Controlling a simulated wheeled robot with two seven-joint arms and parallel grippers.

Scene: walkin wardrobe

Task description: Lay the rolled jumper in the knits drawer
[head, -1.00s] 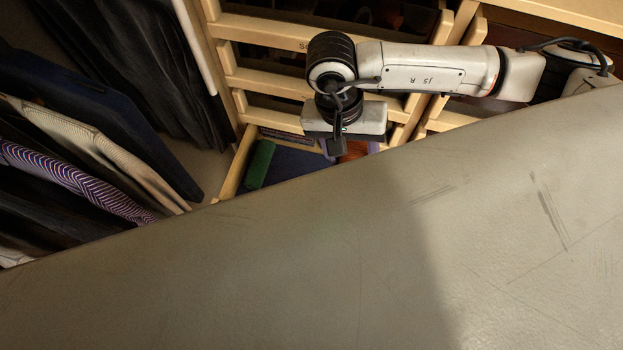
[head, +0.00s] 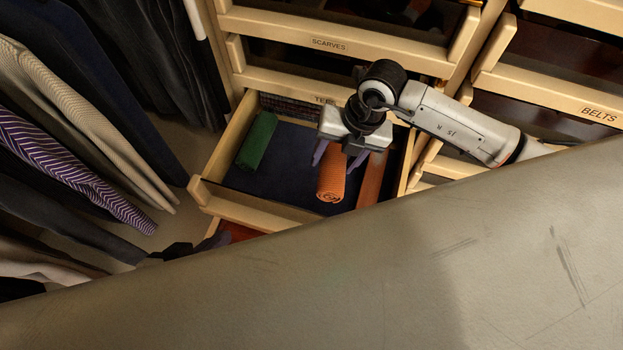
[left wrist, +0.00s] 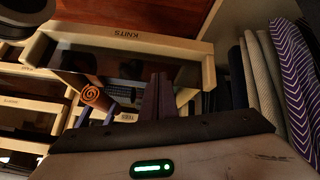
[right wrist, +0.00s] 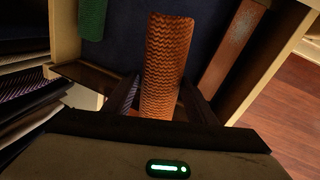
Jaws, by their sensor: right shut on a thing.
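The rolled jumper (head: 331,178) is an orange ribbed roll with a spiral end. My right gripper (head: 340,155) is shut on it, over the open knits drawer (head: 262,212). The roll also shows in the right wrist view (right wrist: 168,60), between the fingers, and in the left wrist view (left wrist: 92,95). Whether it touches the drawer floor I cannot tell. The drawer has a navy bottom, and its KNITS label (left wrist: 126,34) shows in the left wrist view. My left gripper (head: 216,240) is near the drawer's front left corner. Its fingers (left wrist: 158,96) look closed together, with nothing visible between them.
A green roll (head: 257,140) lies at the drawer's left side, and a reddish-brown strip (head: 371,180) runs along its right. Navy floor is bare between the rolls. Scarves (head: 328,45) and belts (head: 598,114) drawers stand nearby. Hanging clothes (head: 75,165) fill the left. A grey surface covers the foreground.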

